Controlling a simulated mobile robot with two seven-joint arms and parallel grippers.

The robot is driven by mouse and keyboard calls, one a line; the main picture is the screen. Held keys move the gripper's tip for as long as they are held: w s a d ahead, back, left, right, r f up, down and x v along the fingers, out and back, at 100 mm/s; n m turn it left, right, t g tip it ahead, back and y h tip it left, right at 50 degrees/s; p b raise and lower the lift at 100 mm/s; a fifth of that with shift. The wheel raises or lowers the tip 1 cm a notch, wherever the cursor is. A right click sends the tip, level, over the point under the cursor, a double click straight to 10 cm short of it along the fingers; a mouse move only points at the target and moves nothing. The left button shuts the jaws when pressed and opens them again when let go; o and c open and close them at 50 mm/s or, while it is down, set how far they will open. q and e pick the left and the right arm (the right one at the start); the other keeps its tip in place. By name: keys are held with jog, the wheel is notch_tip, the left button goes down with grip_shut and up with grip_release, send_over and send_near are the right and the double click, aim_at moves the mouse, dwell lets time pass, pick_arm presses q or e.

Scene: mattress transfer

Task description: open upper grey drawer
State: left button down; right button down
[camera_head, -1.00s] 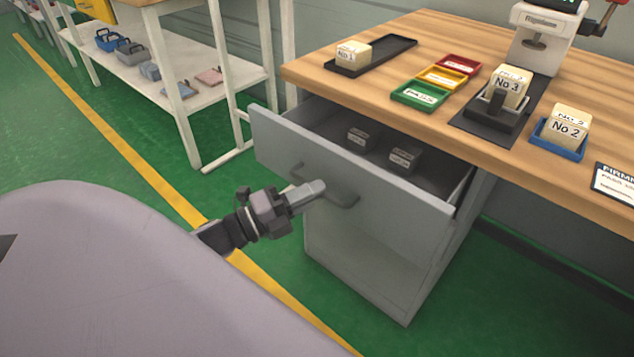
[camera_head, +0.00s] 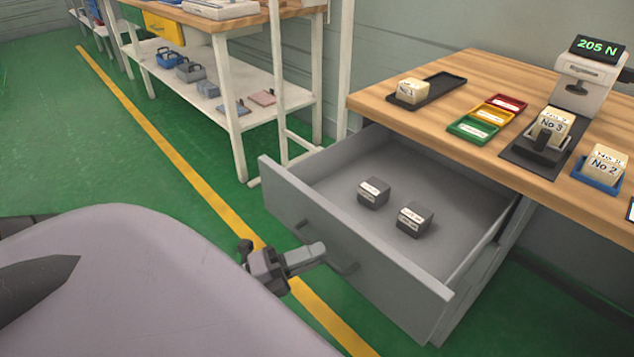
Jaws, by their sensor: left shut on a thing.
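The upper grey drawer (camera_head: 330,242) of the cabinet under the wooden table is pulled well out, and its inside shows. Two small dark grey blocks (camera_head: 373,193) with white labels lie on its floor. My left gripper (camera_head: 318,251) is at the front of the drawer, shut on the dark drawer handle (camera_head: 345,266), which it partly hides. My right gripper is not in view.
The wooden table (camera_head: 480,75) holds a black tray, red, yellow and green trays (camera_head: 473,128), foam blocks and a tester reading 205 N (camera_head: 585,75). A white shelf rack (camera_head: 235,105) stands at the back left. Green floor with a yellow line is clear at left.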

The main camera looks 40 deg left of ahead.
pick_arm(q)
jog(key=shift+s, duration=0.2)
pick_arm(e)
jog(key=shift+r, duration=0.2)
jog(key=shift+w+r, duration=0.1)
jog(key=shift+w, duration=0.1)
pick_arm(q)
jog(key=c, duration=1.2)
grip_release()
jog(key=shift+o, duration=0.2)
jog(key=v, duration=0.7)
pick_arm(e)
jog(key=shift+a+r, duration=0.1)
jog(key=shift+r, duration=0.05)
